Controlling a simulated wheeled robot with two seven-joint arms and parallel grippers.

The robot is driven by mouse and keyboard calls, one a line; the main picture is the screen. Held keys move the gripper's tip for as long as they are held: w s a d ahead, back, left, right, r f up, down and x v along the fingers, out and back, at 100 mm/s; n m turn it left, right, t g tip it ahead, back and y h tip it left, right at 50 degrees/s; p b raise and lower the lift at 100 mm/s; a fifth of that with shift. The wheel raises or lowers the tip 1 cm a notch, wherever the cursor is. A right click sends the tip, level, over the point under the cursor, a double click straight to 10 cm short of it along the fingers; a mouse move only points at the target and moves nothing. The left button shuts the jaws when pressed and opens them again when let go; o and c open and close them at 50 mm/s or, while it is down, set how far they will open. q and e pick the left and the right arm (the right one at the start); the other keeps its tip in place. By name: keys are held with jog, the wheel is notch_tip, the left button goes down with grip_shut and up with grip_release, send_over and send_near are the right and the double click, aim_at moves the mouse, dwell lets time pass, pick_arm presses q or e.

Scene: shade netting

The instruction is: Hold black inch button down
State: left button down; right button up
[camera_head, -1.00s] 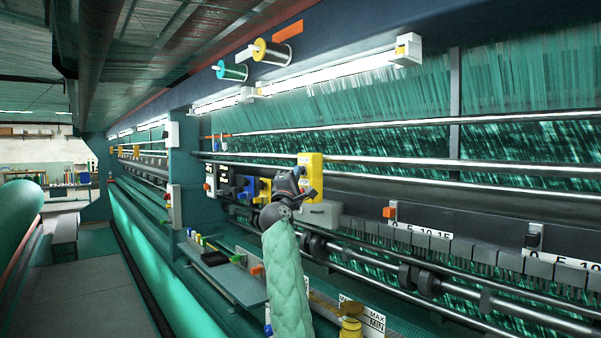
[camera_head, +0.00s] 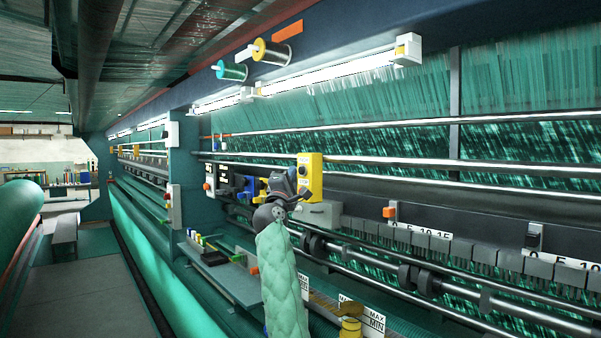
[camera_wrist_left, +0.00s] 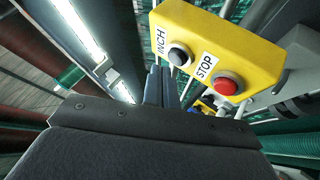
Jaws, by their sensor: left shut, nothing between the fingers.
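A yellow control box (camera_head: 311,170) is mounted on the machine. The left wrist view shows the box (camera_wrist_left: 225,45) close up, with the black button (camera_wrist_left: 179,56) beside the INCH label (camera_wrist_left: 161,41) and a red button (camera_wrist_left: 227,84) beside the STOP label (camera_wrist_left: 206,67). My left gripper (camera_head: 299,180) is in front of the box, shut and empty. In the left wrist view the shut fingers (camera_wrist_left: 164,72) end right by the black button's lower left edge. I cannot tell whether they touch it. My right gripper is not in view.
A grey box (camera_head: 319,213) sits just below and right of the yellow box. Long metal rails (camera_head: 430,165) run along the machine. A shelf (camera_head: 235,281) with small items lies lower left of my arm.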

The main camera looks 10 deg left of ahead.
pick_arm(q)
jog(key=s+a, duration=0.1)
jog(key=s, duration=0.1)
jog(key=s+a, duration=0.2)
jog(key=shift+a, duration=0.1)
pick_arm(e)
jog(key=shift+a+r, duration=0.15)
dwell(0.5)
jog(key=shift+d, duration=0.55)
